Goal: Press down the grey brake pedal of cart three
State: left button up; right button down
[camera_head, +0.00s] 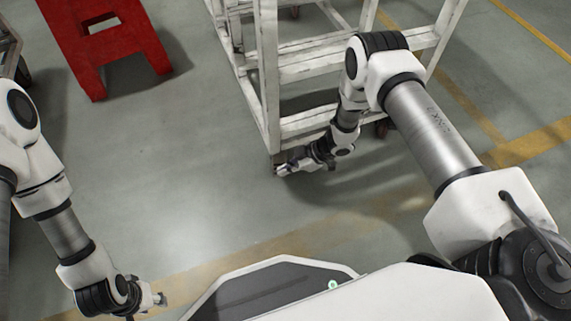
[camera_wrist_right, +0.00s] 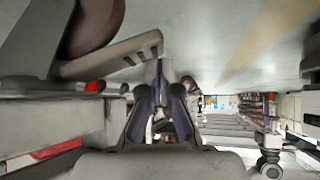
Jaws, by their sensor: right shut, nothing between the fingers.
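The white-framed cart (camera_head: 268,75) stands at the upper middle of the head view; no number on it is readable. In the right wrist view a light grey pedal-like bar with dark slots (camera_wrist_right: 112,54) sits beside a dark brown caster wheel (camera_wrist_right: 92,25) at the upper left. My right gripper (camera_head: 283,169) is low at the cart's near corner. In the wrist view it (camera_wrist_right: 163,70) is shut and empty, its tips close to the bar's right end; contact cannot be told. My left gripper (camera_head: 158,299) is at the lower left, away from the cart, too small to read.
A red stand (camera_head: 105,50) is at the upper left on the grey floor. The floor between it and the cart is clear. Yellow floor lines (camera_head: 535,142) run at the right.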

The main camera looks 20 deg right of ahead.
jog(key=shift+s+f, duration=0.1)
jog(key=shift+f, duration=0.55)
jog(key=s+d+r+p, duration=0.2)
jog(key=r+p, duration=0.2)
jog(key=r, duration=0.1)
jog(key=s+d+r+p, duration=0.3)
jog(key=r+p, duration=0.1)
jog(key=r, duration=0.1)
jog(key=shift+s+d+r, duration=0.25)
jog(key=shift+d+r, duration=0.05)
jog(key=shift+r, duration=0.05)
